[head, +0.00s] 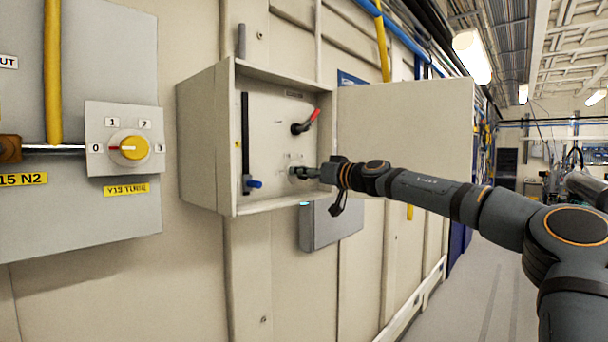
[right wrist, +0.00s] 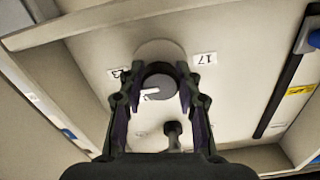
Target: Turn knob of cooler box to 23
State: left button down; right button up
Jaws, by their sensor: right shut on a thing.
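The cooler box (head: 207,140) is a beige wall cabinet, its door (head: 405,125) swung open to the right. My right gripper (head: 303,173) reaches into its lower right part and is shut on the round knob (head: 293,170). In the right wrist view the dark grey knob (right wrist: 160,80) sits between the two fingers of the gripper (right wrist: 160,74). Its white pointer (right wrist: 150,93) points left, slightly downward. An upside-down 17 label (right wrist: 205,58) is right of the knob. Another label (right wrist: 116,73), partly hidden by a finger, is on the left and ends in 3. My left gripper is not in view.
Inside the box are a red-handled lever (head: 307,122) above the knob and a black vertical bar with a blue handle (head: 254,184) to the left. A grey panel with a yellow rotary switch (head: 130,148) is further left. The floor (head: 470,300) at right is clear.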

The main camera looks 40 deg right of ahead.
aim_at(295, 137)
jog(key=shift+m, duration=0.4)
jog(key=o, duration=1.2)
jog(key=shift+c, duration=0.2)
notch_tip(295, 137, up, 10)
jog(key=shift+d, duration=0.1)
jog(key=shift+f, duration=0.1)
